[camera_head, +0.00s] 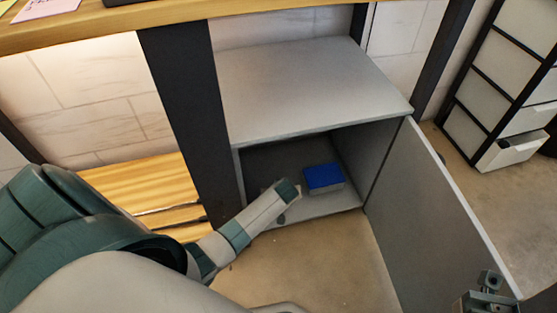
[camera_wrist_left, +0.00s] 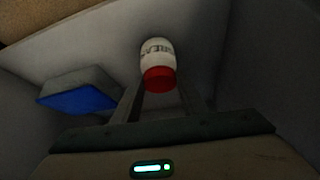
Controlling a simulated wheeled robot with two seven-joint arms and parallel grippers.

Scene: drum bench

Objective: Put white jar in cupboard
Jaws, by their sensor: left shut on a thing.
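The white jar (camera_wrist_left: 157,52) with dark lettering and a red lid (camera_wrist_left: 159,79) shows in the left wrist view, between the fingertips of my left gripper (camera_wrist_left: 158,88). The gripper is shut on it. In the head view my left arm reaches into the open grey cupboard (camera_head: 315,90), and the wrist (camera_head: 287,191) is at the front of its inside. The jar and fingertips are hidden there. I cannot tell whether the jar touches the cupboard floor.
A blue-topped box (camera_head: 323,178) sits inside the cupboard, right of my left wrist; it also shows in the left wrist view (camera_wrist_left: 82,97). A black post (camera_head: 185,100) stands left.

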